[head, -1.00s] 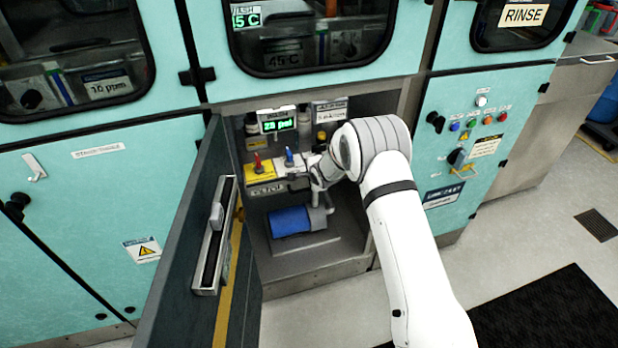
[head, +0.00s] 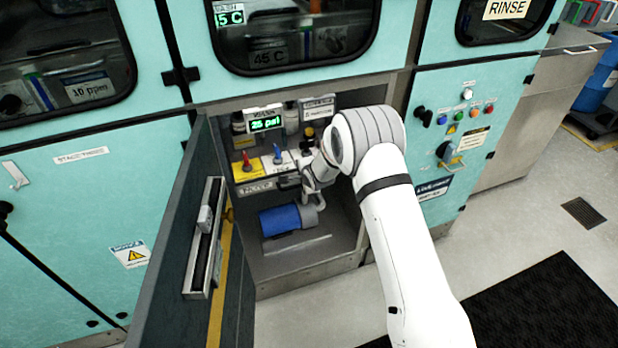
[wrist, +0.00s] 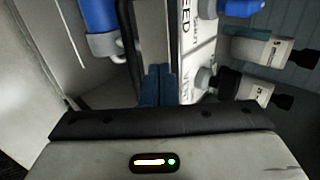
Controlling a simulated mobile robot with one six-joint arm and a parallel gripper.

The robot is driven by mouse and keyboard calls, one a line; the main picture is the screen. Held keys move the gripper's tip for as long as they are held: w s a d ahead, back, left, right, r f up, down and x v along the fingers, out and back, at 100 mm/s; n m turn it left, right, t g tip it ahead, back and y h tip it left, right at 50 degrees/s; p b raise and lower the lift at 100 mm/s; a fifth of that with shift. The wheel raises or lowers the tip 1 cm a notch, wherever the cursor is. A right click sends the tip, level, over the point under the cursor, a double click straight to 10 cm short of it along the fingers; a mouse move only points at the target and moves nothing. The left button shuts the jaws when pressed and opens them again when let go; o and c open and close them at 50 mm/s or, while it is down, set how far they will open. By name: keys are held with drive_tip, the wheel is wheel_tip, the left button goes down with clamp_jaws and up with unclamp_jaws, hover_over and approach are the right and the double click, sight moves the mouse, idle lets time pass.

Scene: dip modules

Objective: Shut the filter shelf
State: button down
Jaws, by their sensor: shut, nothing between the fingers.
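The shelf (head: 255,187) in the open cabinet bears a label that seems to read FILTER; it carries a yellow panel with a red handle (head: 247,162) and a white panel with a blue handle (head: 278,155). My gripper (wrist: 158,85) is shut and empty, its dark blue fingertips together, between a dark upright bar and a white panel (wrist: 196,45) lettered "EED". In the head view my wrist reaches into the cabinet at the shelf's right side and hides the gripper tips. I cannot tell whether they touch the shelf.
The cabinet's dark door (head: 180,255) stands open at the left. A blue cylinder (head: 280,220) lies below the shelf. A lit psi display (head: 265,124) is above it. A button panel (head: 455,130) is at the right. The floor to the right is clear, with a black mat (head: 530,305).

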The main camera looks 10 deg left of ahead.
drive_tip(key=s+d+r+n+g+h, duration=0.1)
drive_tip(key=s+d+r+n, duration=0.1)
drive_tip(key=s+d+r, duration=0.5)
drive_tip(key=s+d+r+n+h, duration=0.15)
drive_tip(key=s+d+r, duration=0.25)
drive_tip(key=d+r, duration=0.55)
drive_tip(key=s+d+r+n+g+h, duration=0.1)
drive_tip(key=s+d+r+n+h, duration=0.1)
drive_tip(key=s+d+r, duration=0.55)
drive_tip(key=s+d+r+n+g, duration=0.1)
drive_tip(key=s+d+r+n, duration=0.1)
drive_tip(key=s+d, duration=0.2)
drive_tip(key=s+d+r+n+g, duration=0.1)
drive_tip(key=s+d, duration=0.3)
drive_tip(key=s, duration=0.6)
drive_tip(key=s+d+r+n+g, duration=0.1)
drive_tip(key=s+d+r+n, duration=0.2)
drive_tip(key=s, duration=0.4)
drive_tip(key=shift+s+d+r+h+p, duration=0.35)
drive_tip(key=shift+d+r+p, duration=0.1)
drive_tip(key=shift+d, duration=0.25)
